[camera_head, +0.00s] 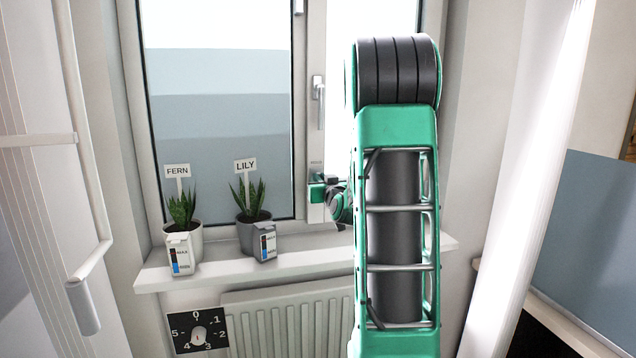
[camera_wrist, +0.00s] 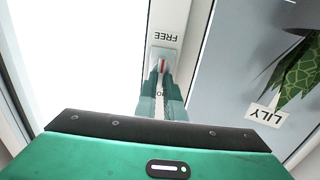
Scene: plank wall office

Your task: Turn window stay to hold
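The window stay is a small fitting on a pale plate (camera_wrist: 165,37) at the lower window frame. The plate bears the word FREE, upside down in the wrist view, and part of a second label shows between my fingers. A small red mark (camera_wrist: 163,66) on the stay shows at my fingertips. My gripper (camera_wrist: 164,88) has its two green fingers close together, one on each side of the stay, and looks shut on it. The fingers hide most of the stay. In the head view my gripper (camera_head: 318,192) is at the frame's lower right, and the stay is hardly visible.
A fern pot (camera_head: 188,238) and a lily pot (camera_head: 252,232) stand on the sill (camera_head: 310,262) left of my gripper, with two small boxes in front. A window handle (camera_head: 318,100) is above. A radiator (camera_head: 290,315) and numbered dial (camera_head: 198,335) are below.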

